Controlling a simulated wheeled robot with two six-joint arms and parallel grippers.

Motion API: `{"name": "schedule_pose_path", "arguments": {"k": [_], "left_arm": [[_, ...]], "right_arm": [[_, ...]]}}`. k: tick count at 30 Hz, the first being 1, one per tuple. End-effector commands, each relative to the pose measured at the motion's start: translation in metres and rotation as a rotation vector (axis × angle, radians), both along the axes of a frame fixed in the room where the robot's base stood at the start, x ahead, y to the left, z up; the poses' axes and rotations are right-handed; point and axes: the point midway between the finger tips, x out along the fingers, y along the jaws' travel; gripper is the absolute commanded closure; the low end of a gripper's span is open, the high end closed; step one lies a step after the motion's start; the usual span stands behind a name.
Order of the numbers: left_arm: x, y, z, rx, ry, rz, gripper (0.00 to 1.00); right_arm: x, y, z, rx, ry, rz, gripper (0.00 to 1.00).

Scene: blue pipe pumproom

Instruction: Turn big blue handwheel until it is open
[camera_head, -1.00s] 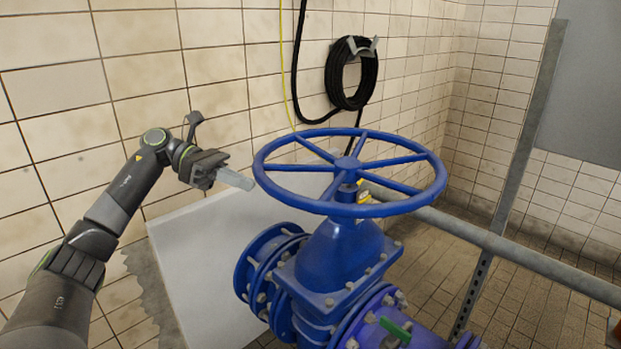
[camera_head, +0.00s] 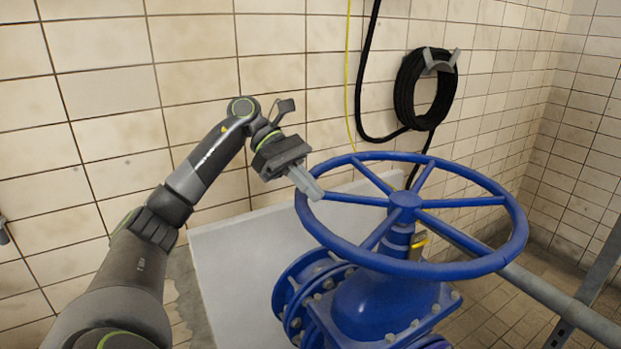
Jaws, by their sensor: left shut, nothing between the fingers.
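The big blue handwheel (camera_head: 455,270) lies roughly level on top of a blue valve body (camera_head: 385,305), right of the picture's middle. It has several spokes meeting at a central hub. My left gripper (camera_head: 312,188) comes in from the left, and its fingers are shut with nothing between them. The fingertips are at the left side of the wheel's rim and overlap it in the picture. I cannot tell whether they touch it. My right gripper is not in view.
A black hose coil (camera_head: 424,90) hangs on the tiled wall behind. A yellow cable (camera_head: 348,90) runs down that wall. A pale panel (camera_head: 245,265) stands left of the valve. A grey pipe (camera_head: 545,290) runs past the valve at the right.

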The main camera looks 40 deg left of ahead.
Motion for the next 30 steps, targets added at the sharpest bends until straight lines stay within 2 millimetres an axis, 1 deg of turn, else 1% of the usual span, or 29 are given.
{"name": "schedule_pose_path", "arguments": {"k": [1,3,8,12,15,19,30], "left_arm": [[0.0,-0.01,-0.005,-0.002,0.0,-0.004,1.0],[0.001,-0.024,-0.014,-0.003,0.001,-0.004,1.0],[0.003,-0.052,-0.032,-0.005,0.0,-0.004,1.0],[0.004,-0.072,-0.037,-0.005,-0.001,-0.003,1.0],[0.005,-0.08,-0.041,-0.004,-0.001,-0.001,1.0],[0.006,-0.086,-0.044,-0.003,-0.001,-0.001,1.0],[0.006,-0.087,-0.046,-0.002,0.0,0.002,1.0]], "right_arm": [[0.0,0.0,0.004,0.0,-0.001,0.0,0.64],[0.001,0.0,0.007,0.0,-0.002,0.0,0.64],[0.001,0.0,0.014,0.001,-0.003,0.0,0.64],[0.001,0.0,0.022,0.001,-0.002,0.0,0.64],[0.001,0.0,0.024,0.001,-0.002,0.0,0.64],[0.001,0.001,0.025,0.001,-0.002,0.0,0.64],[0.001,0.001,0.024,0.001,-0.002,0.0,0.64]]}}
